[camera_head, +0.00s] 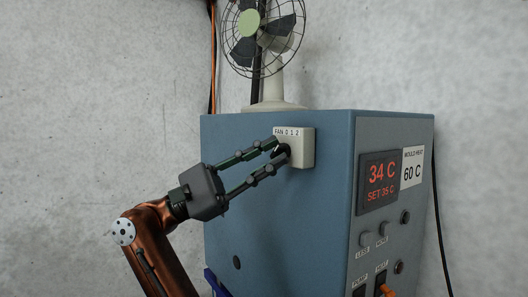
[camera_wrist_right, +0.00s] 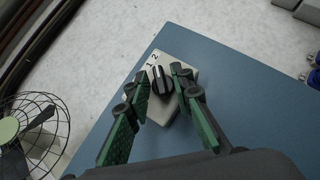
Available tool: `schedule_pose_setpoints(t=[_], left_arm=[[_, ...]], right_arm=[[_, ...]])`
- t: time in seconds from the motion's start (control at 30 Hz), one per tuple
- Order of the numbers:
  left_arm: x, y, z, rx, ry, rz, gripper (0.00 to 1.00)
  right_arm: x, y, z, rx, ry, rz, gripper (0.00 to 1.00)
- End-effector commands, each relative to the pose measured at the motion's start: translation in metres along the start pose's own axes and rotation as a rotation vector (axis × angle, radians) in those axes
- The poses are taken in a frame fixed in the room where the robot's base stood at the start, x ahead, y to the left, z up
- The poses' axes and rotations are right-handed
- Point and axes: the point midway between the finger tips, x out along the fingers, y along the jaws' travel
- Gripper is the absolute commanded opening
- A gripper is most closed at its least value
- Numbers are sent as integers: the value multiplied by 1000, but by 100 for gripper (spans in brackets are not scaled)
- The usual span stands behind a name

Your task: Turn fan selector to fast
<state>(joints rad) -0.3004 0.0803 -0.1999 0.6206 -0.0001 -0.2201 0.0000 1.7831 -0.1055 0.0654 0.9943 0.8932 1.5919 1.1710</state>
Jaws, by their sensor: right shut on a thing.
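The fan selector is a cream box (camera_head: 305,148) labelled FAN 0 1 2 on the side of a blue cabinet. Its black knob (camera_wrist_right: 162,82) shows in the right wrist view, with a pale pointer line near the printed 1 and 2; I cannot tell exactly which number it points at. My right gripper (camera_head: 281,149) reaches the box from the left and is shut on the knob, one finger on each side (camera_wrist_right: 161,79). In the head view the fingers mostly hide the knob. The fan (camera_head: 250,24) stands on top of the cabinet. My left gripper is not in view.
The blue cabinet (camera_head: 250,215) has a grey front with a red display (camera_head: 380,182) reading 34 C and SET 35 C. Buttons and switches, one with an orange lever (camera_head: 386,290), sit below it. The grey wall stands behind, with free space left of the cabinet.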

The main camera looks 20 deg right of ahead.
Motion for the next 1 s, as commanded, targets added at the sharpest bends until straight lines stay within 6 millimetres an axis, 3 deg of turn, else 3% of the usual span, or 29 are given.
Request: schedule_pose_setpoints(t=[0.43,0.47,0.5,0.83,1.0], left_arm=[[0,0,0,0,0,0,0],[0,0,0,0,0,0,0],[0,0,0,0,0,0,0],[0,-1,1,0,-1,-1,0],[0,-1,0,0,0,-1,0]], right_arm=[[1,0,0,6,0,-9,0],[1,0,0,6,0,-9,23],[1,0,0,6,0,-9,26],[-3,0,0,4,1,-6,27],[-24,0,1,5,1,-5,27]])
